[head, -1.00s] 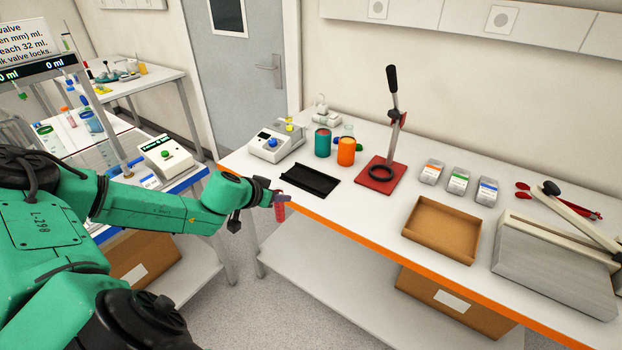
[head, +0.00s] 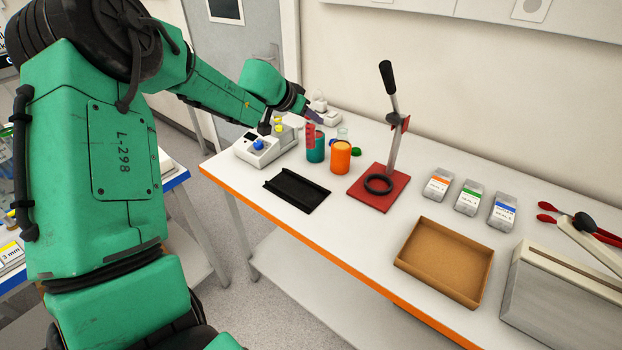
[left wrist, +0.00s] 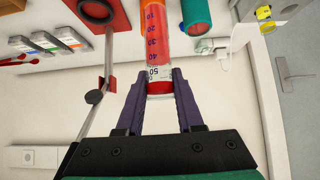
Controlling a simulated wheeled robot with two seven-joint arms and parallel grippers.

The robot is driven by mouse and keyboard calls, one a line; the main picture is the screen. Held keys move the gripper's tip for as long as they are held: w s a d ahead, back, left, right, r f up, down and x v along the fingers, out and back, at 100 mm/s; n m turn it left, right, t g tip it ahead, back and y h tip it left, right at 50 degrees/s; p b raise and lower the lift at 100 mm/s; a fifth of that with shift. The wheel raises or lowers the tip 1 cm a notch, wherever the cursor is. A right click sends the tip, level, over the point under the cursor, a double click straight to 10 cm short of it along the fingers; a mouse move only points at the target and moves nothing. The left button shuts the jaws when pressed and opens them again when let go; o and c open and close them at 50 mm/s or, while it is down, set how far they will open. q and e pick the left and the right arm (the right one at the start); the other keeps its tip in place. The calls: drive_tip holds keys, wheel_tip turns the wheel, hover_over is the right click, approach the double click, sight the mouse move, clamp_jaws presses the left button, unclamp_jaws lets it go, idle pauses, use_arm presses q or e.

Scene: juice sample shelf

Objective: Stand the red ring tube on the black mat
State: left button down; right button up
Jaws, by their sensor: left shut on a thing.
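My left gripper (head: 314,117) is shut on the red ring tube (head: 310,135), which also shows in the left wrist view (left wrist: 155,40). The tube has a graduated scale, red contents and a red band near the gripped end. In the head view it hangs roughly upright at the back left of the bench, overlapping the teal cup (head: 316,151); whether they touch is unclear. The black mat (head: 297,190), with raised long edges, lies empty at the bench's front left. The gripper is beyond it, toward the wall. My right gripper is out of view.
A white device with a blue knob (head: 259,147) stands left of the tube. An orange cup (head: 340,157) and a red-based lever stand (head: 368,197) are to the right. A brown tray (head: 445,258) lies further right.

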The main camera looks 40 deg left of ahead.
use_arm(q)
drive_tip(key=f+b, duration=0.2)
drive_tip(key=f, duration=0.3)
drive_tip(key=s+f+b, duration=0.1)
drive_tip(key=f+b, duration=0.1)
drive_tip(key=f, duration=0.4)
drive_tip(key=s+f+b, duration=0.1)
drive_tip(key=f+b, duration=0.1)
drive_tip(key=f, duration=0.4)
drive_tip(key=shift+s+a, duration=0.1)
drive_tip(key=shift+s, duration=0.15)
drive_tip(key=shift+s+r, duration=0.15)
drive_tip(key=c, duration=1)
unclamp_jaws()
drive_tip(key=o, duration=0.5)
drive_tip(key=shift+c, duration=0.2)
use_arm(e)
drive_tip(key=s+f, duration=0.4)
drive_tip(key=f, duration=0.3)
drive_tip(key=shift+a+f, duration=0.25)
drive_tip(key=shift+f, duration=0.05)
